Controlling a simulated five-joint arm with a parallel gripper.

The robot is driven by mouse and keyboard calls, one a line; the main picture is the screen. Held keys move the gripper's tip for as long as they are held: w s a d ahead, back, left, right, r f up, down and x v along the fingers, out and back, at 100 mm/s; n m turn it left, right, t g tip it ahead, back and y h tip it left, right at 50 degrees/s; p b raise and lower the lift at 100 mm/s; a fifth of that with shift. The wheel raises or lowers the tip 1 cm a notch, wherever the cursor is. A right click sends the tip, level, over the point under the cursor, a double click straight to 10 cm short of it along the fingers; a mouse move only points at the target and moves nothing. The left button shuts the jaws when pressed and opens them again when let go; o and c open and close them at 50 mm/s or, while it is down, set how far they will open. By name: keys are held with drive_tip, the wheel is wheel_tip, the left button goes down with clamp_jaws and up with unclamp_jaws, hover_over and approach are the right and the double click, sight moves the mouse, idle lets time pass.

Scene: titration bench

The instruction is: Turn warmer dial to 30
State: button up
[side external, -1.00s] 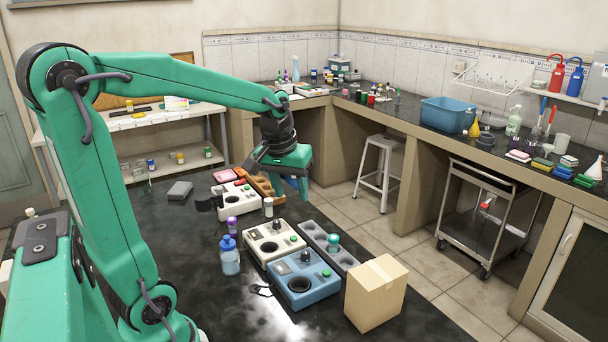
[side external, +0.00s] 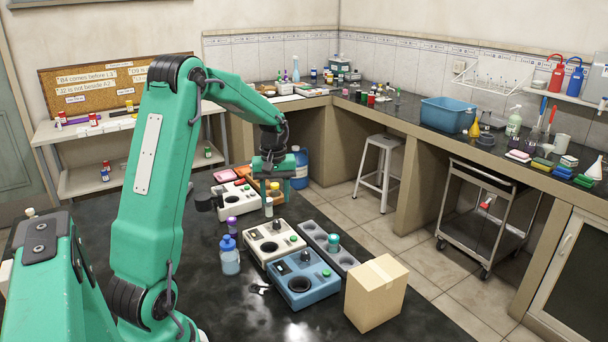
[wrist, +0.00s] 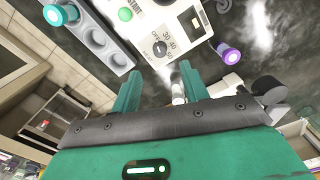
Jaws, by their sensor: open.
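The cream warmer (side external: 262,250) stands on the dark bench behind the blue device, with a round well and a green button. My gripper (side external: 275,187) hangs above the bench, behind the warmer. In the wrist view my gripper (wrist: 160,85) has its two green fingers apart, pointing toward the dial side of the warmer, with no contact with the dial visible.
A slim white vial (side external: 268,207) stands near my gripper; it shows by the right finger in the wrist view (wrist: 177,90). A purple-capped vial (side external: 232,225) and blue bottle (side external: 229,260) stand left. A grey rack (side external: 318,236), blue device (side external: 299,288) and carton (side external: 375,293) stand right and front.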

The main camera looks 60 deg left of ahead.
sight(276, 221)
drive_tip(key=shift+f, duration=0.1)
drive_tip(key=shift+f, duration=3.8)
drive_tip(key=shift+c, duration=0.3)
clamp_jaws()
